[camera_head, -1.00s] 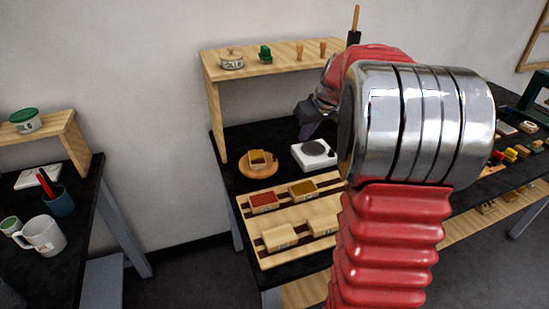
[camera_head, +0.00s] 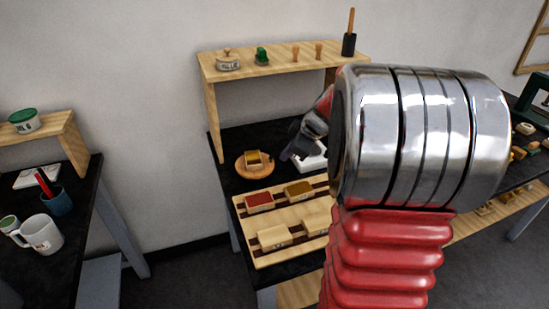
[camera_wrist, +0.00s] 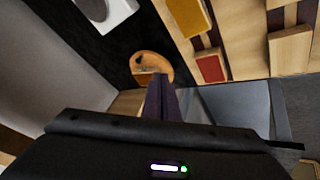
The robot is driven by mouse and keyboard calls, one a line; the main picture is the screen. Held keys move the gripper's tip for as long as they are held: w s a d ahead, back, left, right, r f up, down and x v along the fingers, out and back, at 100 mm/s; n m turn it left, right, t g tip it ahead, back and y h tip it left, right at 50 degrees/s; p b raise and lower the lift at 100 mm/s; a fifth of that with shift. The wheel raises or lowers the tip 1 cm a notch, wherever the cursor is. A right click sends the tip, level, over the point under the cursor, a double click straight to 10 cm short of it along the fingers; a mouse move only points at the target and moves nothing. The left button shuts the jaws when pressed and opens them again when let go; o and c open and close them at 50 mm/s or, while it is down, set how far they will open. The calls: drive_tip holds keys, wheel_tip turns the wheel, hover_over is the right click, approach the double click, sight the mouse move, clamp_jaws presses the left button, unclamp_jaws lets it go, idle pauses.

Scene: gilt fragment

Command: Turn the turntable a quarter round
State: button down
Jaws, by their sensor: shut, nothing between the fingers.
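The turntable (camera_head: 252,175) is a small round wooden disc on the black bench top, left of centre. A small wooden block with a yellow-brown top (camera_head: 253,159) sits on it. My gripper (camera_head: 285,156) is just right of the disc, apart from it in the head view. The turntable also shows in the wrist view (camera_wrist: 160,62), beyond the dark fingertips (camera_wrist: 161,80), which overlap its near edge there. The fingers are shut and empty. I cannot tell how high they are over the bench.
A white device (camera_head: 313,160) lies partly hidden behind my gripper. A wooden tray (camera_head: 259,222) with red-topped (camera_head: 260,202), yellow-topped (camera_head: 299,190) and plain blocks lies in front. A wooden shelf (camera_head: 283,66) with a pot (camera_head: 228,62) stands behind. A side table with a mug (camera_head: 42,235) is left.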

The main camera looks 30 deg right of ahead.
drive_tip(key=shift+w+n, duration=0.1)
drive_tip(key=shift+n, duration=1.3)
approach(268, 163)
drive_tip(key=a+f, duration=0.1)
drive_tip(key=s+a+f, duration=0.1)
drive_tip(key=f, duration=0.1)
drive_tip(key=shift+a+f, duration=0.3)
drive_tip(key=shift+f, duration=0.05)
drive_tip(key=shift+w+d, duration=0.65)
drive_tip(key=shift+w, duration=0.2)
drive_tip(key=shift+w+d, duration=0.45)
drive_tip(key=shift+w, duration=0.25)
